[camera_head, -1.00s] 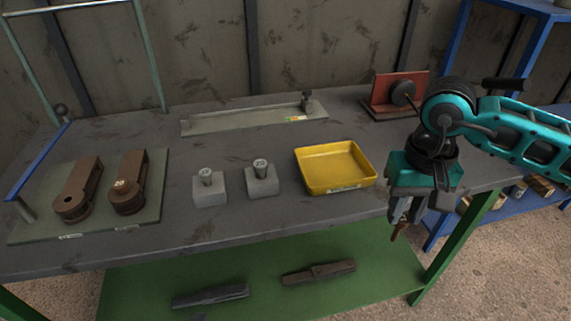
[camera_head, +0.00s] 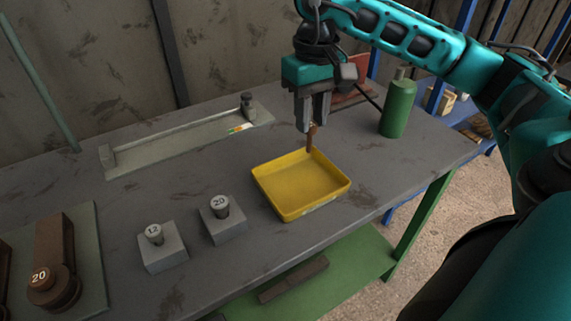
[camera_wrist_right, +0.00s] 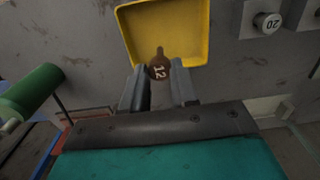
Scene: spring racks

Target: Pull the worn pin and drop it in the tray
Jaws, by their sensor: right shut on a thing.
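My right gripper (camera_head: 313,122) is shut on a rusty brown pin (camera_head: 312,138), which hangs pointing down near the back edge of the yellow tray (camera_head: 333,204). In the right wrist view, the pin's round head (camera_wrist_right: 158,72) is marked 12 and shows between the fingertips (camera_wrist_right: 160,82), against the yellow tray (camera_wrist_right: 126,30). The tray looks empty. The pin's exact height above the tray cannot be told. My left gripper is in neither current view.
Grey blocks hold metal pins marked 12 (camera_head: 154,234) and 20 (camera_head: 220,205), left of the tray. A brown rack part (camera_head: 55,250) is at far left. A long grey fixture (camera_head: 180,142) lies behind. A green bottle (camera_head: 398,108) stands right of the gripper.

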